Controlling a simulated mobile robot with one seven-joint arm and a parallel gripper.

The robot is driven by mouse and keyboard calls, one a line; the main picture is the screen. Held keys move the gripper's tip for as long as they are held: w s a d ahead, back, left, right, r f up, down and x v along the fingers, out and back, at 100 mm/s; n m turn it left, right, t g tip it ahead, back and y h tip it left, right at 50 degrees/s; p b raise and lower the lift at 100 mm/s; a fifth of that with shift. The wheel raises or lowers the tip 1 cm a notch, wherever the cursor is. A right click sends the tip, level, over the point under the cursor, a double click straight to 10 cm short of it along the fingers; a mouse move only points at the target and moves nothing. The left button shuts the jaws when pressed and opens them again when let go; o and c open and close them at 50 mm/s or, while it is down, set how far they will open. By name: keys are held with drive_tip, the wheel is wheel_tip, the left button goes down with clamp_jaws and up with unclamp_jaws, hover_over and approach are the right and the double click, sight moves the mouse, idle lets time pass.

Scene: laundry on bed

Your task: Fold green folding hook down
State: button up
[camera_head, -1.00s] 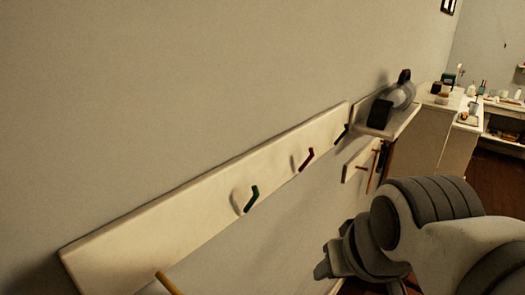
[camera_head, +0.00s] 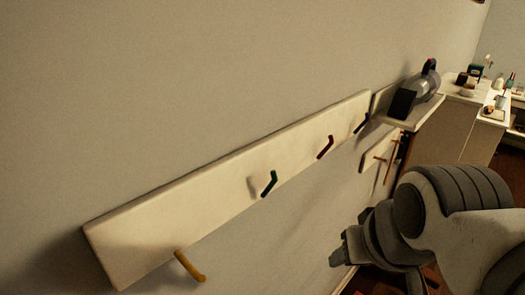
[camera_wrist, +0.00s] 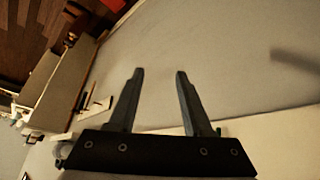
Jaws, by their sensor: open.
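The green folding hook (camera_head: 269,183) is on a long cream board (camera_head: 150,215) fixed to the wall, in the head view. It sticks out from the board and bends upward at its outer end. My arm is at the lower right of the head view, below and right of the hook and apart from it. My gripper (camera_wrist: 158,75) shows in the wrist view with its two fingers spread and nothing between them. The green hook cannot be made out in the wrist view.
A yellow hook (camera_head: 189,266), a red hook (camera_head: 325,147) and a dark hook (camera_head: 361,123) share the board. A shelf (camera_head: 412,112) with a grey appliance (camera_head: 425,88) stands beyond it. A smaller rack (camera_head: 380,158) hangs below. The wall above the board is bare.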

drive_tip(key=shift+c, duration=0.3)
drive_tip(key=shift+w+r, duration=0.1)
drive_tip(key=shift+r, duration=0.1)
drive_tip(key=shift+c, duration=0.3)
wheel_tip(320, 180, up, 21)
drive_tip(key=n+g+p, duration=0.5)
drive_tip(key=n+p, duration=0.6)
hover_over(270, 187)
drive_tip(key=shift+h, duration=0.3)
drive_tip(key=f, duration=1.7)
drive_tip(key=shift+w, duration=0.3)
clamp_jaws()
